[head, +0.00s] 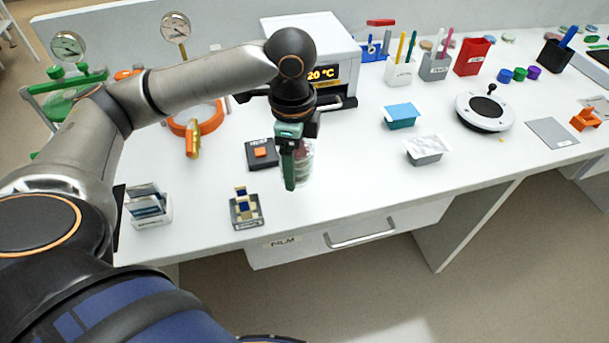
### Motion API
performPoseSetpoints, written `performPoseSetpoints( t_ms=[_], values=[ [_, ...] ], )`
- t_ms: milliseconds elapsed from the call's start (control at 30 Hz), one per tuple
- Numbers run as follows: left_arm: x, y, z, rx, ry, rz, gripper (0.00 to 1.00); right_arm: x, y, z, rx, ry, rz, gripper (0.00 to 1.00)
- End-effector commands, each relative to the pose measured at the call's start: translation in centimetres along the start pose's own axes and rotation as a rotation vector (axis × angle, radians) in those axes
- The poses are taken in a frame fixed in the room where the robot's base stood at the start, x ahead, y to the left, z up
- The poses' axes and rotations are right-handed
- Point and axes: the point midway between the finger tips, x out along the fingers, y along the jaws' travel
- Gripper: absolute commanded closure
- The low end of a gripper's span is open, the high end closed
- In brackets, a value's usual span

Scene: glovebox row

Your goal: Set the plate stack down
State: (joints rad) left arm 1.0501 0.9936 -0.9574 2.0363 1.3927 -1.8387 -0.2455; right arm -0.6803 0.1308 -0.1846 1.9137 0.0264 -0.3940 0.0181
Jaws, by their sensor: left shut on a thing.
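My left gripper (292,172) points down over the front middle of the white bench. It is shut on the plate stack (306,163), a clear upright stack with reddish and greenish tints. The green finger and the wrist hide much of the stack. I cannot tell whether its bottom touches the bench top or hangs just above it. My right gripper is not in view.
A black box with an orange button (261,153) lies just left of the stack. A small slotted holder (245,208) stands at the front edge. A white heater (318,50) is behind. The bench (350,175) is clear to the right, up to a foil-topped tray (427,149).

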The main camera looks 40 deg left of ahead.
Motion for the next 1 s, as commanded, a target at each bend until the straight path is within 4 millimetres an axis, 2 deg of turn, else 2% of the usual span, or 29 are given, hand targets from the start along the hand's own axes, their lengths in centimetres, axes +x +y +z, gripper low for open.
performPoseSetpoints(
  t_ms=[100, 200, 400, 600, 967, 1000],
  values=[
    [2.0, -1.5, -0.6, -0.001, 0.001, 0.000, 0.91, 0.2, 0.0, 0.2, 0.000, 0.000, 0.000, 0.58],
    [2.9, -2.3, -0.9, -0.001, 0.002, -0.001, 0.91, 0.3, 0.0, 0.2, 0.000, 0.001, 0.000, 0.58],
    [4.0, -3.0, -1.2, -0.001, 0.001, 0.000, 0.91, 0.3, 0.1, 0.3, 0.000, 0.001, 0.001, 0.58],
    [6.7, -3.0, -1.1, 0.000, 0.000, 0.000, 0.92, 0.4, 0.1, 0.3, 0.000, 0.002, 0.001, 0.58],
    [7.1, -3.0, -1.2, 0.000, 0.000, -0.001, 0.91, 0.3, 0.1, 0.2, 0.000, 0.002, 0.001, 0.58],
    [7.2, -3.0, -1.1, 0.000, 0.000, -0.001, 0.21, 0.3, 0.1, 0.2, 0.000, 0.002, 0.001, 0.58]
  ],
)
